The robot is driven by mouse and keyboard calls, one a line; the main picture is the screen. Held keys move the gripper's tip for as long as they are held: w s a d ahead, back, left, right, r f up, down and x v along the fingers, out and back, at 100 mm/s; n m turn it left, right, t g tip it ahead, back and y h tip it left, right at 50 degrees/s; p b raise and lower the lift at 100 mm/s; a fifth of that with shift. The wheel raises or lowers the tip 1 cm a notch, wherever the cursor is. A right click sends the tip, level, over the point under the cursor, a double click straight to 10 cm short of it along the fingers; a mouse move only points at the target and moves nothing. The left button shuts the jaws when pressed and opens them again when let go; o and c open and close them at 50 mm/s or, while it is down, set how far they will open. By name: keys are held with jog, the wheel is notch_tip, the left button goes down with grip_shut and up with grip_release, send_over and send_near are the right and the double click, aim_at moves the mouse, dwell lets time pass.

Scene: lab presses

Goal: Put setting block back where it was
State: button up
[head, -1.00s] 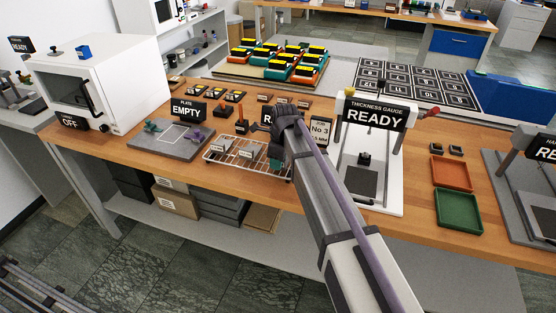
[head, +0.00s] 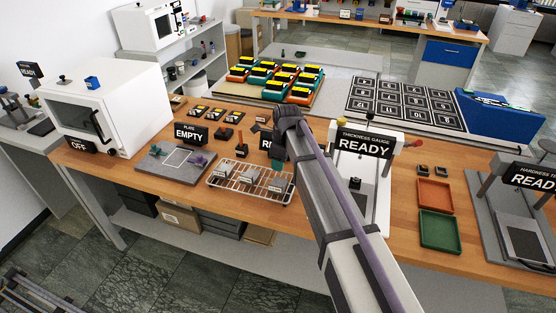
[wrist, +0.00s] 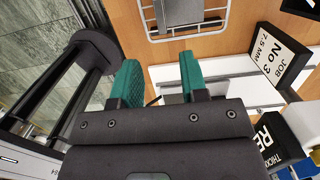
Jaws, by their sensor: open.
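I cannot tell for certain which object is the setting block. Several small grey blocks with pale labels sit on the wire rack (head: 229,197): a left one (head: 222,173), a middle one (head: 249,177) and a right one (head: 276,185). A dark grey block (wrist: 180,12) lies on the rack at the top of the wrist view. My gripper (wrist: 165,82) is open, its two teal fingers apart, with no block clearly held between them. In the head view its teal fingertips show just above the right block, and my arm hides part of the bench behind.
The thickness gauge (head: 365,145) reading READY stands right of my arm. A job card "No 3, 7.5 mm" (wrist: 280,55) stands nearby. The grey plate station (head: 172,166) reading EMPTY is left of the rack. Orange (head: 434,193) and green (head: 439,229) trays lie further right.

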jog(key=s+d+n+h, duration=0.1)
jog(key=s+d+n, duration=1.9)
jog(key=s, duration=0.4)
jog(key=shift+s+d+n, duration=0.3)
jog(key=shift+d+n, duration=0.1)
jog(key=shift+n, duration=0.1)
jog(key=shift+f+b, duration=0.3)
jog(key=shift+b, duration=0.05)
